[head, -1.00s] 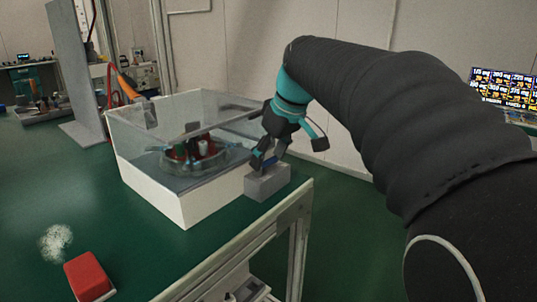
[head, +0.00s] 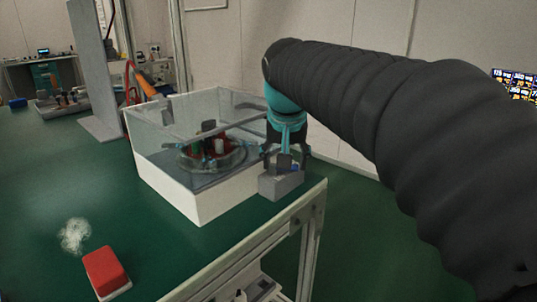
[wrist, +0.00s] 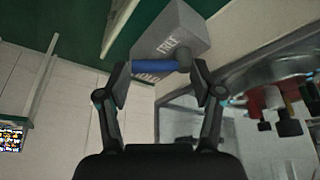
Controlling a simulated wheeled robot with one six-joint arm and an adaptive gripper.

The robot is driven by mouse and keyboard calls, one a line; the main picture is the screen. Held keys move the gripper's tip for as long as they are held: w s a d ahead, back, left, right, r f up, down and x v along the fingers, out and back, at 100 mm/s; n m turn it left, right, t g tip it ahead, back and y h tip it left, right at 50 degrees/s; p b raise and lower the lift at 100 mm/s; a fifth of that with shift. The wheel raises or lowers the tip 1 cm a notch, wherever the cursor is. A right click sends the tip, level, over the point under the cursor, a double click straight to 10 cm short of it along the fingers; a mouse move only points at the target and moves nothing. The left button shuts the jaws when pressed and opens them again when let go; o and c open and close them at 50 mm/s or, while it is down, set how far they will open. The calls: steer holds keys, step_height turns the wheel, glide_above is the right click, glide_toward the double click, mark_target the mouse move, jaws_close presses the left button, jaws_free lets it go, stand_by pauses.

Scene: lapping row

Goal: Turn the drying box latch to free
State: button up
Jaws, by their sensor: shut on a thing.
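The drying box (head: 190,196) has a white base and clear walls and stands on the green bench. The latch block (head: 282,187) is a small grey block at the box's right side, near the bench edge. In the wrist view the latch block (wrist: 176,30) carries the words FREE and HOLD. The blue latch handle (wrist: 150,66) crosses it between the words, nearer HOLD. My gripper (head: 286,168) points down at the block. In the wrist view my gripper (wrist: 162,78) has its fingers on both sides of the handle, shut on it.
Inside the box is a round clear dish (head: 212,157) with red and dark parts. A red block (head: 105,270) lies at the front left, beside a white powdery patch (head: 75,235). A grey upright panel (head: 97,70) stands behind. The bench ends just right of the latch block.

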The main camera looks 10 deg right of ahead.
steer(key=shift+s+f+m+h, duration=0.2)
steer(key=shift+f+m+h, duration=0.1)
steer(key=shift+m, duration=0.5)
steer(key=o, duration=1.2)
steer(key=shift+d, duration=0.1)
steer(key=shift+o, duration=0.2)
steer(key=shift+r, duration=0.1)
steer(key=v, duration=0.8)
steer(key=shift+w, duration=0.1)
